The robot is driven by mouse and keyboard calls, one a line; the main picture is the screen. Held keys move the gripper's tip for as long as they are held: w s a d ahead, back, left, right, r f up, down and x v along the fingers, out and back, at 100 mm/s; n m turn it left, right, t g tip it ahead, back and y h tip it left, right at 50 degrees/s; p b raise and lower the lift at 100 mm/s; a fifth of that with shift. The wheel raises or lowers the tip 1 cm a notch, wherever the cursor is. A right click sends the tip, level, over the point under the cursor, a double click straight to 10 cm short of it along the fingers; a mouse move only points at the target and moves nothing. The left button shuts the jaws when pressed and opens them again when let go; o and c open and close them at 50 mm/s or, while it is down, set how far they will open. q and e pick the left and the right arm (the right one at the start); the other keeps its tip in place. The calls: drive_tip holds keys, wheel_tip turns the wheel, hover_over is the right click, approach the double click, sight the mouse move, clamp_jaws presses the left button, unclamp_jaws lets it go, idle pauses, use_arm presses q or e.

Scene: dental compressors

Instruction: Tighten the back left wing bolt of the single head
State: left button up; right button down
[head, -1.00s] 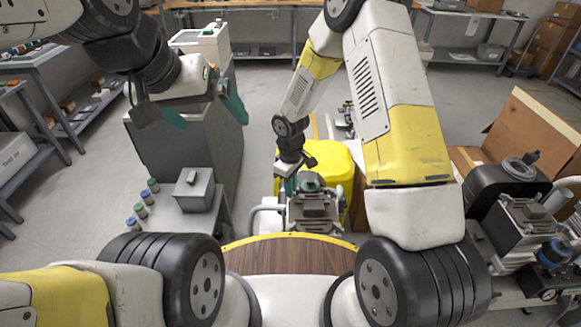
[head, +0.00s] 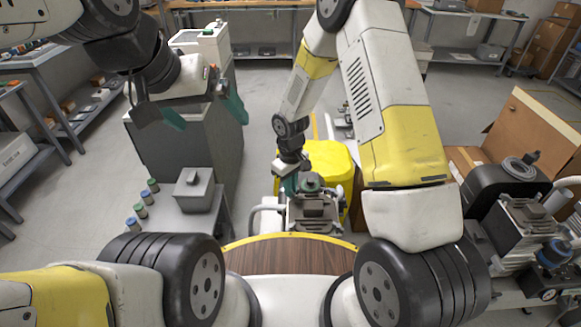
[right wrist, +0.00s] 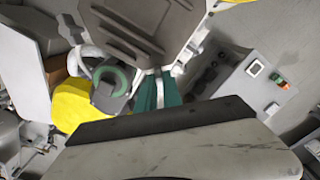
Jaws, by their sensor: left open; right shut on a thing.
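The single head (head: 313,207) is a grey finned compressor head in the lower middle of the head view. Its grey ribbed top fills the upper middle of the right wrist view (right wrist: 140,25). My right gripper (head: 290,188) is at its back left corner, pointing down. In the right wrist view its teal fingers (right wrist: 159,76) are close together at the head's edge, shut on the wing bolt there. The bolt itself is mostly hidden between the fingertips. My left gripper (head: 203,112) is open and empty, raised over a grey cabinet at the left, away from the head.
A yellow body (head: 330,160) is behind the head. A round part with a green ring (right wrist: 112,78) is near the right fingers. A small table with a grey box (head: 194,188) and several small jars stands at left. Another compressor (head: 515,225) and an open carton (head: 535,130) are at right.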

drive_tip(key=c, duration=1.5)
unclamp_jaws()
drive_tip(key=shift+r, duration=3.9)
